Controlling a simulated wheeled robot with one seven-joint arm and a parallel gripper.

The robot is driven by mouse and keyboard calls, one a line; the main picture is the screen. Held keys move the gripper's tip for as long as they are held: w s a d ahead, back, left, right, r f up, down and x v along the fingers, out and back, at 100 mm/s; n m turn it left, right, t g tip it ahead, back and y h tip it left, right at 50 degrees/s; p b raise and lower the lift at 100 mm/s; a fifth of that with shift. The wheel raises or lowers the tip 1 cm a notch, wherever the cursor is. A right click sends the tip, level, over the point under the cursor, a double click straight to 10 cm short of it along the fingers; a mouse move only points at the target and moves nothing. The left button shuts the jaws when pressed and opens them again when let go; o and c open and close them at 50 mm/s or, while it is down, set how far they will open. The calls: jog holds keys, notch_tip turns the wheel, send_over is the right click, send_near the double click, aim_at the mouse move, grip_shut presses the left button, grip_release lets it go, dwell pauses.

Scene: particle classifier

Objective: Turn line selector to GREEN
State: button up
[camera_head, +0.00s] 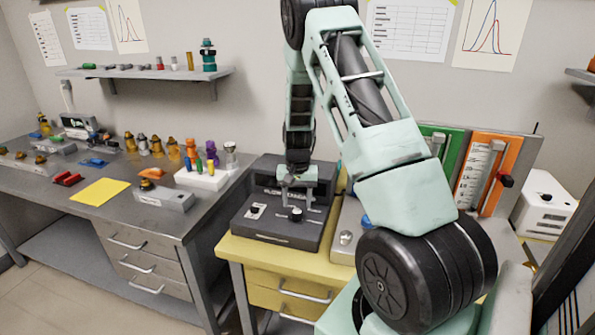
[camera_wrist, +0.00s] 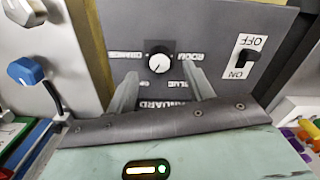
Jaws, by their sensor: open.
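The line selector (camera_head: 296,214) is a small round knob on a dark grey console (camera_head: 270,232) on the yellow bench. In the wrist view the knob (camera_wrist: 160,63) has a pale face and upside-down labels around it; "BLUE" is legible, others are blurred. I cannot tell clearly where its pointer aims. My gripper (camera_head: 298,190) points down over the console. In the wrist view its two open fingers (camera_wrist: 161,78) stand on either side of the knob's near edge, with gaps and nothing held. I cannot tell whether they are level with the knob.
An ON/OFF switch (camera_wrist: 246,60) sits on the same panel beside the knob. A blue-topped knob (camera_wrist: 25,72) is on the neighbouring grey panel. The grey workbench (camera_head: 120,215) at left carries vials, a yellow sheet and small tools. Green and orange gauge panels (camera_head: 490,150) stand at right.

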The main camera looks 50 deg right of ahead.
aim_at(298, 211)
notch_tip(298, 211, up, 13)
jog(key=b, duration=0.1)
jog(key=shift+r, duration=0.2)
dwell(0.5)
jog(key=s+a+r+n, duration=0.1)
jog(key=a+n, duration=0.2)
jog(key=a, duration=0.7)
jog(key=s+a+r+n+y, duration=0.1)
jog(key=a+n, duration=0.2)
jog(key=a, duration=0.7)
jog(key=s+a+r+n, duration=0.1)
jog(key=a+n, duration=0.1)
jog(key=a, duration=0.7)
jog(key=s+a+n, duration=0.5)
jog(key=s+a, duration=0.2)
jog(key=s, duration=0.3)
jog(key=s+a+f+n, duration=0.1)
jog(key=s+a+n, duration=0.4)
jog(key=s+a, duration=0.3)
jog(key=shift+s+a, duration=0.15)
jog(key=shift+s, duration=0.85)
